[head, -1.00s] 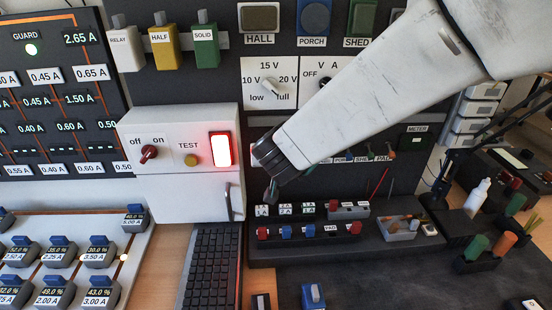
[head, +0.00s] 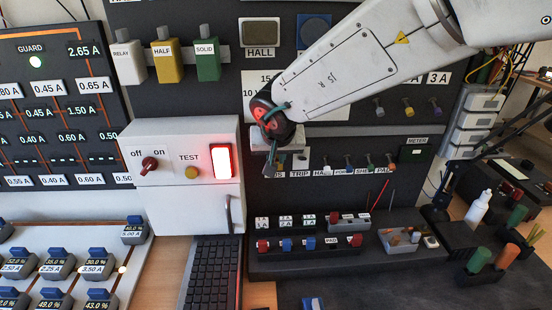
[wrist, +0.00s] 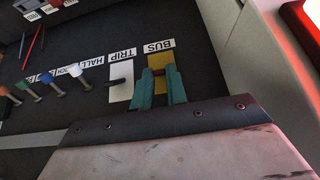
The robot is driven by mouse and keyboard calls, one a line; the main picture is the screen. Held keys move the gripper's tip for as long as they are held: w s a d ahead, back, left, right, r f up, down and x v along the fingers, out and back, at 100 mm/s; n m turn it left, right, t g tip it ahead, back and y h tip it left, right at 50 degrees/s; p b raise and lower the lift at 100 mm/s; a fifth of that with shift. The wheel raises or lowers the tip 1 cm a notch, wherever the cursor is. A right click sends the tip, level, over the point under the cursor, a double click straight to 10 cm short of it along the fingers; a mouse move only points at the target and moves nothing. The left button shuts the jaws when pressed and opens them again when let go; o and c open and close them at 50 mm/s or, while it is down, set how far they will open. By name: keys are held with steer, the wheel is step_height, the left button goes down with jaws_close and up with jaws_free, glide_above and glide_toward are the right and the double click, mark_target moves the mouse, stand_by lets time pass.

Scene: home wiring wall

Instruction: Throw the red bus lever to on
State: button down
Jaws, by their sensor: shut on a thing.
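The BUS switch has a yellow plate (wrist: 163,75) under a BUS label (wrist: 159,46) in the wrist view. My gripper (wrist: 158,78) has its two teal fingers at this plate, closed around the small red bus lever (wrist: 158,71). Only a bit of red shows between the fingertips, so the lever's position cannot be read. In the head view my gripper (head: 272,168) is at the left end of the lever row, and the arm hides the lever.
The TRIP switch (wrist: 120,82) with a dark lever stands right beside the BUS plate. Several coloured levers (wrist: 60,84) follow along the row. A white box (head: 185,180) with a red-lit switch stands left of my gripper. The fuse rack (head: 310,240) lies below.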

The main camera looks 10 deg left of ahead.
steer(key=shift+w+a+r, duration=0.1)
steer(key=shift+r, duration=0.05)
stand_by(0.4)
steer(key=c, duration=1.4)
jaws_free()
steer(key=v, duration=0.7)
steer(key=shift+r, duration=0.35)
